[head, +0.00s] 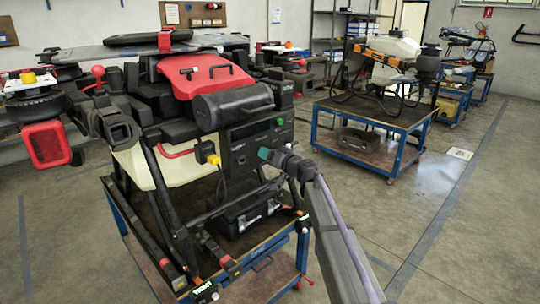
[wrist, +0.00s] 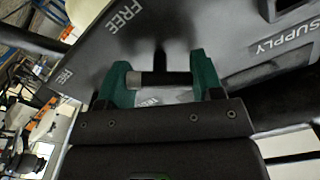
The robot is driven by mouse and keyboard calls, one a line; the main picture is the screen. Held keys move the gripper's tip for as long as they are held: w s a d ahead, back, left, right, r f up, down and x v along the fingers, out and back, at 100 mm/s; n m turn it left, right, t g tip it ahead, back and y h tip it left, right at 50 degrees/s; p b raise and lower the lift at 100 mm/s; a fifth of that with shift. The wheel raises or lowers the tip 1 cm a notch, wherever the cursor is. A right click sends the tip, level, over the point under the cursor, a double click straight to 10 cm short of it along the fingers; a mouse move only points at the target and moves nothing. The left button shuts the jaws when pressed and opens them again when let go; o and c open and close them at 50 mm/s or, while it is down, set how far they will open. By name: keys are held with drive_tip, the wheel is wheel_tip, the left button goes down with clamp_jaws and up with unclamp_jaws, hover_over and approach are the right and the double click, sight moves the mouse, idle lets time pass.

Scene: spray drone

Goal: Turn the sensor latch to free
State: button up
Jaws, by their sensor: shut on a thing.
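The spray drone (head: 232,105) stands on a blue-framed cart, with a dark control panel (head: 248,150) on its near side. My gripper (head: 266,154) is at the right part of this panel, its green tip against it. In the wrist view, the green fingers of my gripper (wrist: 164,80) are closed on the two ends of a short dark bar, the sensor latch (wrist: 160,78). The bar lies crosswise between the fingers. The dark panel face (wrist: 215,35) behind it carries the word FREE in two places and SUPPLY at the right. The latch's base is mostly hidden by the gripper.
A yellow plug (head: 207,152) with a cable hangs left of the panel. A black case (head: 245,212) lies on the cart (head: 268,275) below. A second cart (head: 375,150) with another drone stands behind at the right.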

drive_tip(key=m, duration=0.5)
drive_tip(key=shift+m, duration=0.3)
drive_tip(key=m, duration=0.4)
drive_tip(key=shift+m, duration=0.3)
drive_tip(key=o, duration=0.8)
drive_tip(key=shift+o, duration=0.2)
drive_tip(key=v, duration=1.1)
drive_tip(key=shift+a, duration=0.1)
